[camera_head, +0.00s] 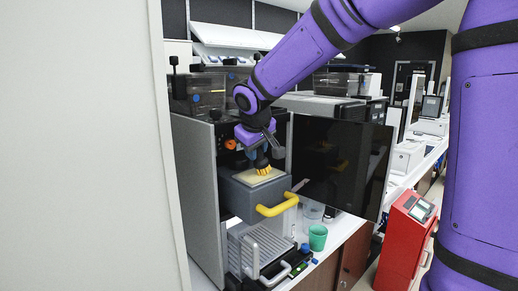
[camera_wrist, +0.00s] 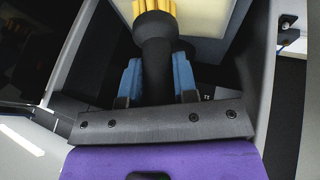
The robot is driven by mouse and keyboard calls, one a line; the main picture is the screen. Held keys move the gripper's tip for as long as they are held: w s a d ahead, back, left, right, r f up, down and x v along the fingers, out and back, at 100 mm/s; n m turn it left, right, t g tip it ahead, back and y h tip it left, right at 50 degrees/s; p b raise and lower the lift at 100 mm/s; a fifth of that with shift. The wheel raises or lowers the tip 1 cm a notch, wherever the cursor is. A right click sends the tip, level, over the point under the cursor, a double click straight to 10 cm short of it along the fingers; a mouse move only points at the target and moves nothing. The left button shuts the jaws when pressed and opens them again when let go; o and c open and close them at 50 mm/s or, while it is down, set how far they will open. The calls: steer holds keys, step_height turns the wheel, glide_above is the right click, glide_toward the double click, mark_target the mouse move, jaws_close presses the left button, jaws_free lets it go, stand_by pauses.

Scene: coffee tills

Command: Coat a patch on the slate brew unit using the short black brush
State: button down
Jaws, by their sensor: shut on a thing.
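The slate brew unit (camera_head: 238,202) is a grey box with a yellow handle (camera_head: 278,206), inside an open-fronted machine in the head view. A cream patch (camera_head: 242,181) lies on its top; it also shows at the top of the wrist view (camera_wrist: 208,16). My gripper (camera_head: 259,156) is above the unit. Its blue fingers (camera_wrist: 157,80) are shut on the black handle of the short brush (camera_wrist: 155,38). The brush's yellow bristles (camera_head: 263,171) point down at the right part of the patch. I cannot tell whether they touch it.
A dark glass door (camera_head: 342,165) stands open to the right of the unit. A wire rack (camera_head: 250,252) and a green cup (camera_head: 317,238) are below. A red payment stand (camera_head: 402,245) is at right. A pale panel (camera_head: 80,150) fills the left side.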

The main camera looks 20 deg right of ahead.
steer(key=shift+a, duration=0.1)
stand_by(0.4)
steer(key=shift+s+a, duration=0.2)
steer(key=shift+a, duration=0.3)
steer(key=shift+s+a, duration=0.15)
steer(key=shift+a, duration=0.35)
steer(key=shift+s+a, duration=0.2)
steer(key=shift+a, duration=0.35)
steer(key=shift+s+a, duration=0.15)
steer(key=shift+a, duration=0.4)
steer(key=shift+a, duration=0.15)
steer(key=shift+s+a, duration=0.2)
steer(key=shift+a, duration=0.3)
steer(key=shift+s+a, duration=0.2)
steer(key=shift+a, duration=0.3)
steer(key=shift+f, duration=0.3)
steer(key=shift+w, duration=0.15)
